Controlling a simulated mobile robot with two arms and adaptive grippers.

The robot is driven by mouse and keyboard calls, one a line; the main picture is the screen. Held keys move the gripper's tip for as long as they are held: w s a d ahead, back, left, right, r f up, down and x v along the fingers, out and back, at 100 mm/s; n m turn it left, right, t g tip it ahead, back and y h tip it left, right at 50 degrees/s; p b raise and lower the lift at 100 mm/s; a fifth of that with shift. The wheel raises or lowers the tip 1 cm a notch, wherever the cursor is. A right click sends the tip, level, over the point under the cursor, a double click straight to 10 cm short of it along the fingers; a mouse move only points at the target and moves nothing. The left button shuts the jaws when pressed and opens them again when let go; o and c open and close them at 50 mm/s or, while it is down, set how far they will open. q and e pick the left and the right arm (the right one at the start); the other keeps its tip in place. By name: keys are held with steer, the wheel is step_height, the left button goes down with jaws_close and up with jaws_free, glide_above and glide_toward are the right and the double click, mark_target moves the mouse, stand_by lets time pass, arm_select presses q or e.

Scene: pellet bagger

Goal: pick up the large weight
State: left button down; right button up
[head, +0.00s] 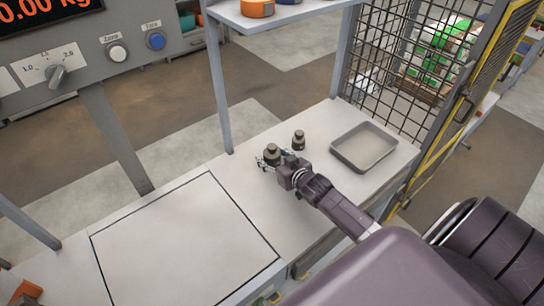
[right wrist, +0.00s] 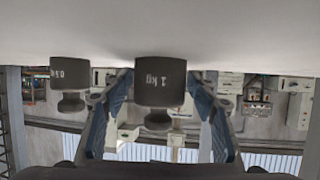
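The large weight (head: 272,150), a dark grey knobbed cylinder, stands upright on the bench. In the right wrist view, which looks upside down, it is marked 1 kg (right wrist: 160,82). My right gripper (head: 270,161) is open, low over the bench, with its fingers on either side of the large weight; slim gaps seem to show beside it. The smaller weight (head: 299,139), marked 0.5 kg in the right wrist view (right wrist: 71,82), stands just beyond, outside the fingers. My left gripper is not in view.
A shallow metal tray (head: 364,147) lies on the bench to the right. A large flat square plate (head: 184,245) is at the left front. A shelf post (head: 221,90) rises behind the bench, and a mesh guard (head: 412,60) stands at the right.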

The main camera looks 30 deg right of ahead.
jaws_close()
steer(key=shift+w+r, duration=0.15)
steer(key=shift+r, duration=0.1)
